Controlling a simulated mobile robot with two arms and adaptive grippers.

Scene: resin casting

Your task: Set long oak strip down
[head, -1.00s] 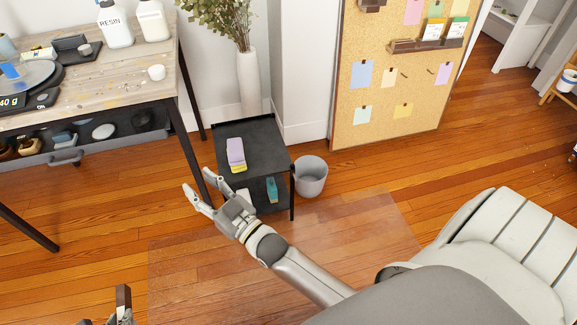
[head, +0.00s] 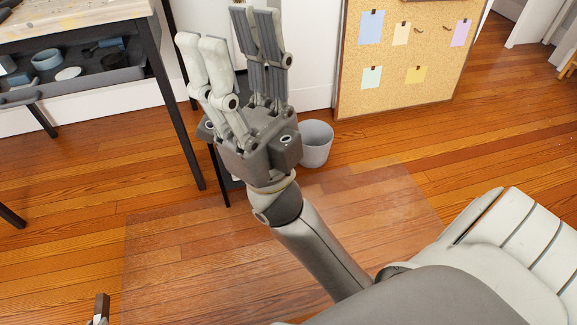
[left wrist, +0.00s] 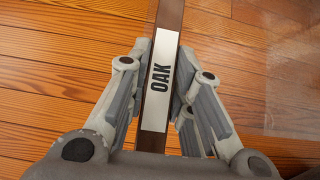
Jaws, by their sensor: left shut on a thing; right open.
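The long oak strip (left wrist: 170,14) is dark brown with a white label reading OAK. In the left wrist view it runs up the middle and out past the top edge. My left gripper (left wrist: 164,52) is shut on it, with fingers on both sides of the label. Wooden floor shows beneath the strip. In the head view, only a dark end, apparently of the strip (head: 101,309), shows at the bottom left; the rest is out of frame. My right gripper (head: 230,35) is open and empty, raised in front of the small black side table.
A workbench (head: 80,15) with a lower shelf (head: 100,80) of small items stands at upper left. A grey bin (head: 317,143) and a corkboard (head: 395,95) are behind my right arm. A transparent floor mat (head: 180,260) lies in front. The side table is mostly hidden.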

